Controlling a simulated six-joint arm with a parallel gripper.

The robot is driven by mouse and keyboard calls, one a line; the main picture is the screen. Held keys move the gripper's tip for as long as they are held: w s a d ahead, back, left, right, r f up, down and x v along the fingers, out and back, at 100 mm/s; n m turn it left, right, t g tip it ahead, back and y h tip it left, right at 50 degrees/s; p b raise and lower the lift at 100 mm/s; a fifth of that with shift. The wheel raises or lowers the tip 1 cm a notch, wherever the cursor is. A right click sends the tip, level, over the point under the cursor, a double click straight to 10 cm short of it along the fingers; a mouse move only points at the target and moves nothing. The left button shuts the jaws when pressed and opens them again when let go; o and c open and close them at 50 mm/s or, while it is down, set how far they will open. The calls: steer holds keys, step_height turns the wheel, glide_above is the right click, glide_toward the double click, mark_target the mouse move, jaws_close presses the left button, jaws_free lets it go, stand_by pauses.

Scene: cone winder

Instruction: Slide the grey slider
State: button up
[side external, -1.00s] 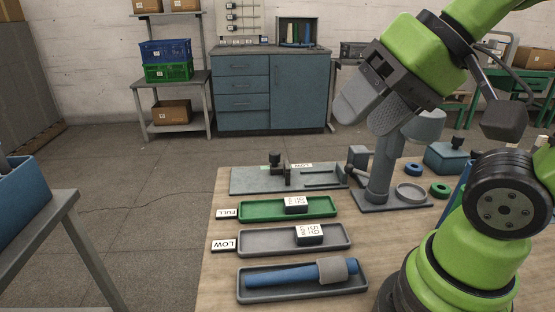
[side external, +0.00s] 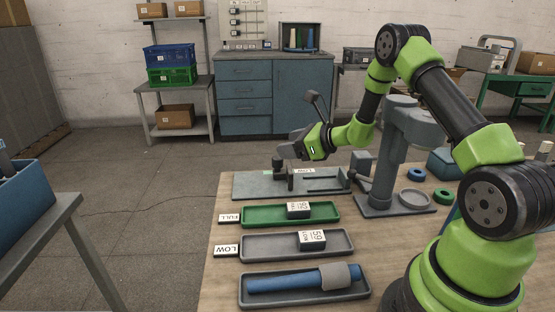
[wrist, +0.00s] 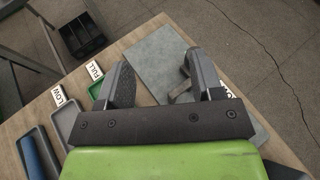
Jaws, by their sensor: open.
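The grey slider (side external: 290,180) is a small dark upright piece on the flat grey plate (side external: 244,187) at the back of the table. My gripper (side external: 285,159) is low over the plate, right at the slider's top, and partly hides it. In the wrist view my gripper (wrist: 163,78) is open, with its two fingers apart. A dark grey piece (wrist: 181,92), apparently the slider, shows just inside the right finger. I cannot tell whether that finger touches it. The plate (wrist: 150,55) lies below and beyond the fingers.
In front of the plate lie a green tray (side external: 250,224) and a grey tray (side external: 250,253), each with a labelled block, and a dark tray (side external: 250,300) with a blue rod. A grey stand (side external: 384,170) rises right of the plate. A LOW label lies at the plate's back.

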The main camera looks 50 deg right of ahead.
mark_target(278, 159)
steer(key=d+f+m+h, duration=0.1)
steer(key=d+f, duration=0.1)
steer(key=s+d+f+m+h, duration=0.1)
steer(key=d+f+m, duration=0.1)
steer(key=f, duration=0.1)
steer(key=shift+d+h, duration=0.1)
steer(key=shift+h, duration=0.2)
steer(key=x, duration=0.9)
steer(key=shift+w+f, duration=0.1)
steer(key=shift+w, duration=0.25)
steer(key=shift+c, duration=0.3)
